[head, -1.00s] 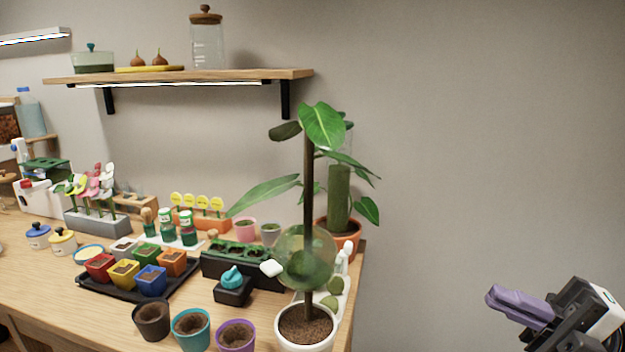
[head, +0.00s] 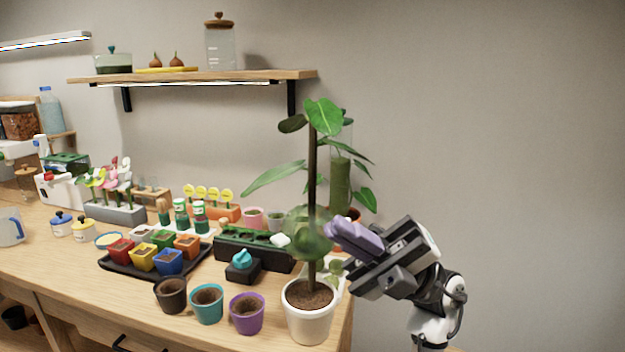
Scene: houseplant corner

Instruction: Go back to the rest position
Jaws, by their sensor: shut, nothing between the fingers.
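My gripper (head: 338,234) is at the right of the head view, in the air by the right end of the wooden table (head: 75,270). Its purple fingers are shut with nothing between them and point left. They overlap in the picture with the right side of a tall plant in a white pot (head: 309,322); I cannot tell whether they touch it. My arm comes up from the lower right, beyond the table's right edge.
A black tray (head: 190,268) of coloured square pots sits mid-table. Black, teal (head: 207,304) and purple (head: 247,314) pots stand along the front. A wooden shelf (head: 200,76) hangs above. The space at the right is free.

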